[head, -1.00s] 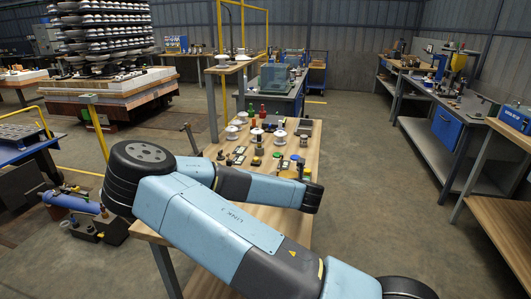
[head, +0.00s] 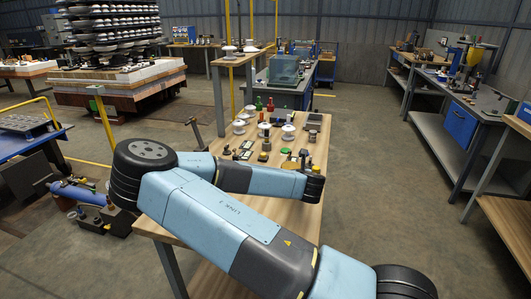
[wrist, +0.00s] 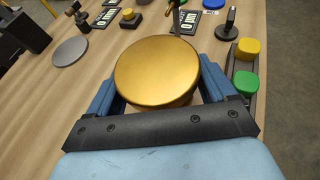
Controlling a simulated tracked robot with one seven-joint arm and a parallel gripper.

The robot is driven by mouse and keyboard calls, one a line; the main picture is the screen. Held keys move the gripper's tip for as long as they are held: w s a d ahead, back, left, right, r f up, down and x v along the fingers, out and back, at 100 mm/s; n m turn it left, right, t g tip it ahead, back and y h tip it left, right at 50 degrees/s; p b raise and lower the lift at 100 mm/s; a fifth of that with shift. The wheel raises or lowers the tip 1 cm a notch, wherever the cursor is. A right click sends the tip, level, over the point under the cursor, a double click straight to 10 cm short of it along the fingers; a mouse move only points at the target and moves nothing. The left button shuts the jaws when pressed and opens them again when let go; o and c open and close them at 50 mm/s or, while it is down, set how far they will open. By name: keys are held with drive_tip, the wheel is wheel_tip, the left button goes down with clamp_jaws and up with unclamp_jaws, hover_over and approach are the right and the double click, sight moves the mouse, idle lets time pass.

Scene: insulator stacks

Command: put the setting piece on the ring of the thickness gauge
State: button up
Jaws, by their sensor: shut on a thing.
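A round brass-coloured piece (wrist: 157,72) with a broad flat top, which I take for the setting piece, sits between the two blue fingers of my gripper (wrist: 158,88) in the wrist view. The gripper is shut on it. The piece hides the bench just beyond and under it. A thin upright stem (wrist: 176,18) shows right behind its far edge; I cannot tell whether this belongs to the thickness gauge. No gauge ring can be made out.
A grey disc (wrist: 70,51) and a dark block (wrist: 22,30) lie left. A yellow button (wrist: 247,48) and green button (wrist: 245,83) stand close on the right, below a small black stand (wrist: 229,24). Bottles and white insulators (head: 288,131) stand farther along the bench.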

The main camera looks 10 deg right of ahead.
drive_tip(key=shift+w+a+f+n+y, duration=0.25)
drive_tip(key=shift+w+a, duration=0.2)
drive_tip(key=shift+a, duration=0.35)
drive_tip(key=shift+w+a+f+n+y, duration=0.2)
drive_tip(key=shift+w+a, duration=0.25)
drive_tip(key=shift+a, duration=0.3)
drive_tip(key=shift+w+a, duration=0.1)
drive_tip(key=shift+w+a, duration=0.1)
drive_tip(key=shift+a, duration=0.1)
